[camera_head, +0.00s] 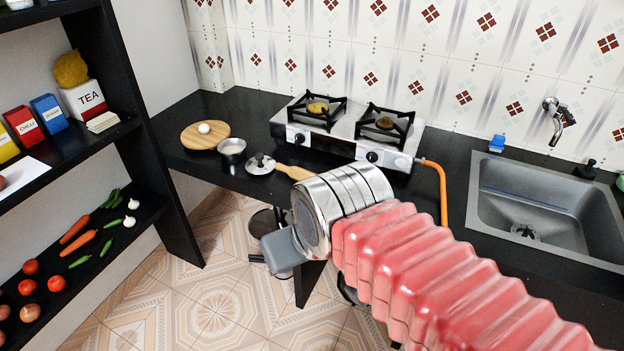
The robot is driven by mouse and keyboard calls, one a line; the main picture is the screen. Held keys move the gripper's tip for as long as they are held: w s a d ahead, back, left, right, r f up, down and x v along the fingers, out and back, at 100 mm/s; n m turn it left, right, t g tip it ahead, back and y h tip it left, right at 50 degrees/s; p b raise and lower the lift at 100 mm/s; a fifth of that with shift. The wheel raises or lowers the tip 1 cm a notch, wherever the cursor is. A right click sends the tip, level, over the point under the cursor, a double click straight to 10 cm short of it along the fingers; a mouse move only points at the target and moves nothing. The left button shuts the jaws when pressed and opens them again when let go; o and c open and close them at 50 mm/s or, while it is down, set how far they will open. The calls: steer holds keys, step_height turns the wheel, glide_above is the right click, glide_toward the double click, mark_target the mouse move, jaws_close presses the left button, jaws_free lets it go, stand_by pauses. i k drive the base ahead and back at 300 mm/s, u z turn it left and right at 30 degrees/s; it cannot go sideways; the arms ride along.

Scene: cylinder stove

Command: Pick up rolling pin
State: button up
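A light wooden piece (294,171), apparently an end of the rolling pin, lies on the black counter in front of the stove. The rest of it is hidden behind my silver wrist and pink arm. My gripper (264,256) is at the end of the arm, in front of and below the counter's front edge, apart from the wooden piece. Its grey body and a dark tip show, pointing left and down. I see nothing held in it, but I cannot tell how far its fingers are apart.
On the counter are a round wooden board (192,140) with a white ball, a steel pot (232,151), a metal lid (261,164) and a two-burner stove (350,134). A sink (488,205) is at right. Black shelves (178,225) with vegetables stand at left.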

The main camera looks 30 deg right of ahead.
mark_target(296, 173)
steer(key=u, duration=0.05)
steer(key=i, duration=1)
steer(key=z, duration=0.05)
